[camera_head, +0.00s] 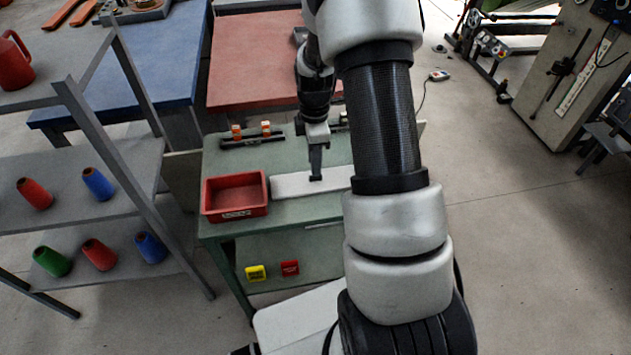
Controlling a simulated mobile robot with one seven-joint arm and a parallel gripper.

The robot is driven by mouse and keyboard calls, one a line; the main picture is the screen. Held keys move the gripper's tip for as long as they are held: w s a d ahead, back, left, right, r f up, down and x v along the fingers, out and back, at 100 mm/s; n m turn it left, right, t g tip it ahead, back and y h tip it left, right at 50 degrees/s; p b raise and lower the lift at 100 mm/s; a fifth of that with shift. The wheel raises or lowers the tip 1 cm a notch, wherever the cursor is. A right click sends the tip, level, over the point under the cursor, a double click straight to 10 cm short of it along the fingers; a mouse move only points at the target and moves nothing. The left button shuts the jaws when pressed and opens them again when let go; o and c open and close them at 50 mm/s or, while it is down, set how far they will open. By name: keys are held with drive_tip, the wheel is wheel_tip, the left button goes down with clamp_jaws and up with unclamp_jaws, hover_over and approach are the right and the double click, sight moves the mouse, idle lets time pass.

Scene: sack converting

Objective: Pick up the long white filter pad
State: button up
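The long white filter pad (292,185) lies flat on the green table (222,162), just right of a red bin. Its right end is hidden behind my arm. My gripper (316,178) points down over the middle of the visible part of the pad. Its fingertips are at or just above the pad's upper surface. Whether they touch it cannot be told. The fingers show edge-on as one dark shape, so their opening cannot be seen.
The red bin (206,200) stands close to the pad's left end. A dark rack with orange pieces (252,140) lies behind the pad. A grey shelf (100,195) with several thread cones is on the left. Red (255,60) and blue (165,70) tables stand behind. Open floor lies right.

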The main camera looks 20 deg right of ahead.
sight(315, 179)
drive_tip(key=f, duration=0.3)
drive_tip(key=shift+s+d+f, duration=0.1)
drive_tip(key=shift+s+f, duration=0.1)
drive_tip(key=shift+f, duration=0.15)
clamp_jaws()
